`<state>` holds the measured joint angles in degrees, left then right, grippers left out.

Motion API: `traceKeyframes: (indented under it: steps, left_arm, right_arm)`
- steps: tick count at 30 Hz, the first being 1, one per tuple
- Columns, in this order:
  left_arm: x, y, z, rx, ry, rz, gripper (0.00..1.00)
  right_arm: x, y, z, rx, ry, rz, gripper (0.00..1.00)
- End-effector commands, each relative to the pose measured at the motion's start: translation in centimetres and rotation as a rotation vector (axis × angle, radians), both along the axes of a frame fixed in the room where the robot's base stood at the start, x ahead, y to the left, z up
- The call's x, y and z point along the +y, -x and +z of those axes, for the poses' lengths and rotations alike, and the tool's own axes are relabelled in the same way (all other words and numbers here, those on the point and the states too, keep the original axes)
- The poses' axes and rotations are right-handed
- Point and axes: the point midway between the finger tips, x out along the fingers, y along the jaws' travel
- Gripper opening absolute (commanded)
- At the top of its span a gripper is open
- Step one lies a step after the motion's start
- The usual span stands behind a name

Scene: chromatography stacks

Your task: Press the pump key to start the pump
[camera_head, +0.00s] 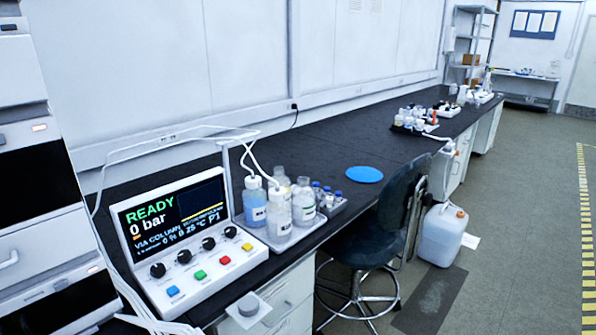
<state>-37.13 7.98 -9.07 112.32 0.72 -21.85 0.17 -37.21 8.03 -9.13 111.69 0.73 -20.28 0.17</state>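A white control console (140,284) stands on the black bench at the left. Its tilted screen (175,215) reads "READY", "0 bar", "VIA COLUMN", "0 % B 25 °C P1". Below the screen is a row of black knobs (183,257). In front of them are a blue key (172,291), a green key (199,274), a red key (225,261) and a yellow key (247,247). No readable label tells me which is the pump key. A grey round knob or button (248,305) sits on a white part at the bench's front edge. Neither of my grippers shows.
White stacked instruments (28,235) stand left of the console. Right of it, a tray holds a blue-liquid bottle (254,203) and other bottles with tubing. A blue disc (364,174) lies beyond. A dark chair (402,195) stands at the bench front. A jug (440,238) is on the floor.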

Motion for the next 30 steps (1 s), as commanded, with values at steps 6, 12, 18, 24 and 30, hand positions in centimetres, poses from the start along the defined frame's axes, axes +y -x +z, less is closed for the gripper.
traceKeyframes:
  steps: [6,12,18,24,30]
  left_arm:
    - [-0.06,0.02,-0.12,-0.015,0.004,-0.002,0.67]
    - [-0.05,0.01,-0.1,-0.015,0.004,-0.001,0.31]
    - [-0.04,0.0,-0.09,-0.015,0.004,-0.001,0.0]
    - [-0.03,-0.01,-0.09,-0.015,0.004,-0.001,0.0]
    - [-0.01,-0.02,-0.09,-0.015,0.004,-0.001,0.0]
  right_arm:
    - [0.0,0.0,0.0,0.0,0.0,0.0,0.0]
    - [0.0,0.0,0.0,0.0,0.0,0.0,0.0]
    - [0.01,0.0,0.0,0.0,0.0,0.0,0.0]
    - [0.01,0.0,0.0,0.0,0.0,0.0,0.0]
    - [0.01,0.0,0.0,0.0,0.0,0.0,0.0]
